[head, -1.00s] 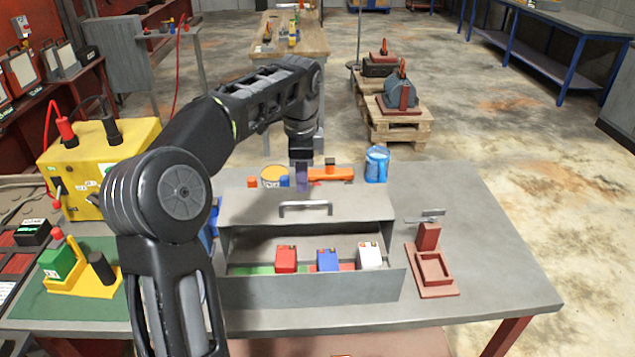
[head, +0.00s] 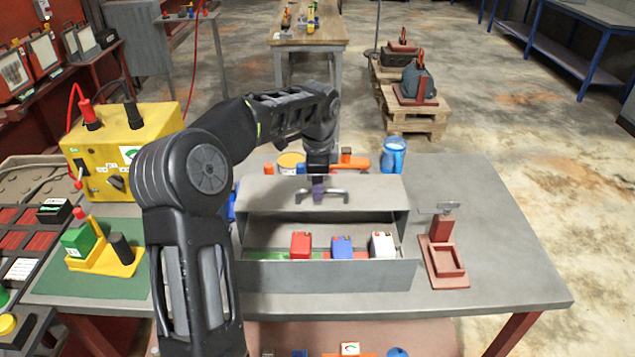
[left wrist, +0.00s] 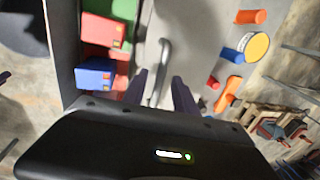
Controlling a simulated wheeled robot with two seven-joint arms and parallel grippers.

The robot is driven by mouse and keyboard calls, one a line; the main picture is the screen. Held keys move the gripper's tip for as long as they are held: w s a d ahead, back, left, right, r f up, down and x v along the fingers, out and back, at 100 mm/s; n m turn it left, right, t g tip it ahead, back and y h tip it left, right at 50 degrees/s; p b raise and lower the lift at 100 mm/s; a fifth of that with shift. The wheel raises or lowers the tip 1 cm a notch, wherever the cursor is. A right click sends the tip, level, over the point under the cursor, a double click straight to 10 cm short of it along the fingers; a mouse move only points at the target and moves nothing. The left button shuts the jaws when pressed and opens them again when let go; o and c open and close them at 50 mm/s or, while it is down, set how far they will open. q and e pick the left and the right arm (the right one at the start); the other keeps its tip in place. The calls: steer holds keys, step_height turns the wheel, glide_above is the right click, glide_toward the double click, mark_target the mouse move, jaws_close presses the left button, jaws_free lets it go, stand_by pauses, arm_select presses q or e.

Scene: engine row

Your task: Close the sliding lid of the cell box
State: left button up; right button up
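The grey cell box (head: 330,276) stands on the workbench. Its sliding lid (head: 262,193) covers the back part, and the front is open. Inside show a red cell (head: 301,245), a blue cell (head: 342,247) and a white cell (head: 382,245). The lid's bar handle (head: 335,192) shows in the left wrist view (left wrist: 164,58) too. My left gripper (head: 318,194) is above the lid at the handle. In the left wrist view its fingers (left wrist: 159,76) are apart, with the handle appearing between them; contact cannot be told. My right gripper is not in view.
A reddish stand (head: 444,262) is right of the box. A blue mug (head: 393,155) and an orange part (head: 361,163) are behind it. A yellow unit (head: 105,160) and a green-and-yellow fixture (head: 100,250) are at left. The bench's right side is mostly clear.

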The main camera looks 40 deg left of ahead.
arm_select(q)
steer(key=shift+f, duration=0.15)
steer(key=shift+c, duration=0.3)
jaws_close()
stand_by(1.1)
